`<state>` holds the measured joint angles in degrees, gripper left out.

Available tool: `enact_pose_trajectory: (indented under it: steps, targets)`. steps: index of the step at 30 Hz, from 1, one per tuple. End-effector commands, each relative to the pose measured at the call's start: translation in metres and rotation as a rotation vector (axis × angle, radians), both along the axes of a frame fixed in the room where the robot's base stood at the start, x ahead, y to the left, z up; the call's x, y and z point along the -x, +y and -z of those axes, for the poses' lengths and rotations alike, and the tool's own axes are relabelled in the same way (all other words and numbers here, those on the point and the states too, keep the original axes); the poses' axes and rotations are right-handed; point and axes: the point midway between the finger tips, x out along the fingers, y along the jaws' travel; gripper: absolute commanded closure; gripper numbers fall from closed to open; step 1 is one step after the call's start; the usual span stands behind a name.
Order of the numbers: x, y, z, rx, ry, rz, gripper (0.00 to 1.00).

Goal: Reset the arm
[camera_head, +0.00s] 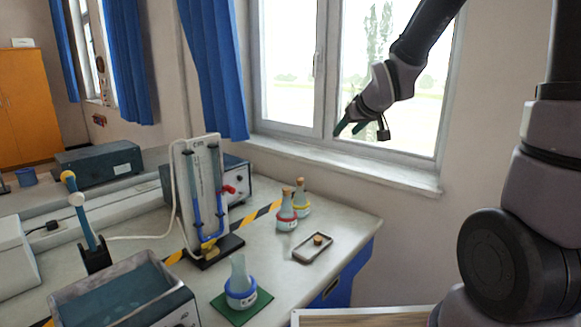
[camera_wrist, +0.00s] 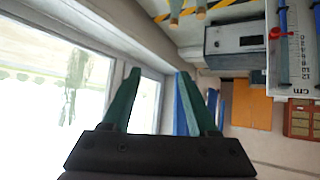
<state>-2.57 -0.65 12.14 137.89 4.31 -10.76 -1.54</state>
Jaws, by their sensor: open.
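My gripper (camera_head: 360,128) is raised in front of the window, above and behind the bench's right end, and touches nothing. In the wrist view its two green fingers (camera_wrist: 158,98) stand apart with nothing between them. My arm comes in from the upper right of the head view.
The bench (camera_head: 335,211) holds a flask on a green mat (camera_head: 243,308), two corked flasks (camera_head: 287,212), a small tray with a cork (camera_head: 300,253) and a U-tube stand (camera_head: 206,195). A window sill (camera_head: 345,165) runs below my gripper. The air around the gripper is clear.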

Motion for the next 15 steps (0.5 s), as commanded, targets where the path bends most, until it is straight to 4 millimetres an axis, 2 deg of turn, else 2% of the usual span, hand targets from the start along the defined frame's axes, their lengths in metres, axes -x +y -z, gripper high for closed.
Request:
enact_pose_trajectory:
  steps: [1, 6, 10, 15]
  targets:
    - [0.015, -0.016, -0.019, -0.015, 0.018, 0.051, 0.41]
    - [0.078, -0.057, -0.056, -0.1, 0.128, 0.216, 0.41]
    - [0.134, -0.078, -0.078, -0.192, 0.211, 0.323, 0.41]
    - [0.198, -0.089, -0.092, -0.317, 0.307, 0.418, 0.41]
